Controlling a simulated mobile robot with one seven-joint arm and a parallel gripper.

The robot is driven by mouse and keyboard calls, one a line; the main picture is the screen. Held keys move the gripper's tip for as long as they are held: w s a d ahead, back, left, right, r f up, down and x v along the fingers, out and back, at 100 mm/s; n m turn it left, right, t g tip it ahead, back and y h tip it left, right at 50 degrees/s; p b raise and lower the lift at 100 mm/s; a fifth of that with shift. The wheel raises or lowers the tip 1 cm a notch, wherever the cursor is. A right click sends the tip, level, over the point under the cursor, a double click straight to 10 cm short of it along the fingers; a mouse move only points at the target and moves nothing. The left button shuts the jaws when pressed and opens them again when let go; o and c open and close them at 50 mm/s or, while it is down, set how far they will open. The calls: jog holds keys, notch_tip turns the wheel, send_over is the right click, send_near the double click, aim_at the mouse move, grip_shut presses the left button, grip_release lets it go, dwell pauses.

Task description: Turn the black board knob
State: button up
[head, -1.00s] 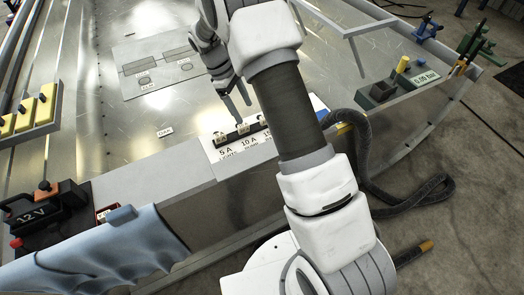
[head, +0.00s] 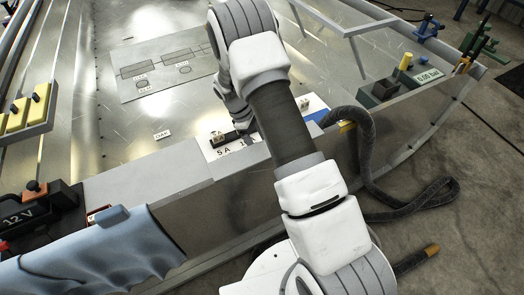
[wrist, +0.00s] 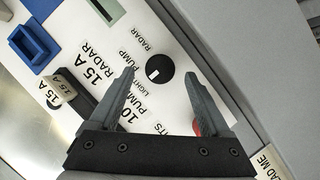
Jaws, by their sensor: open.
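The black knob (wrist: 159,72) is round with a white mark and sits on a white panel (wrist: 193,75). The words RADAR, PUMP and LIGHT are printed beside it in the wrist view. My gripper (wrist: 155,58) is open and empty, its two grey fingers reaching to either side of the knob in the picture. I cannot tell whether they touch it or are still above it. In the head view the white panel (head: 222,150) shows at the hull's near edge. My arm hides the knob and the fingertips there.
A red part (wrist: 197,128) shows behind the right finger. In the head view, a dark hose (head: 365,150) hangs right of my arm. A 12 V battery (head: 38,212) stands left.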

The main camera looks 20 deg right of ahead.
jog(key=shift+x, duration=1.35)
grip_shut()
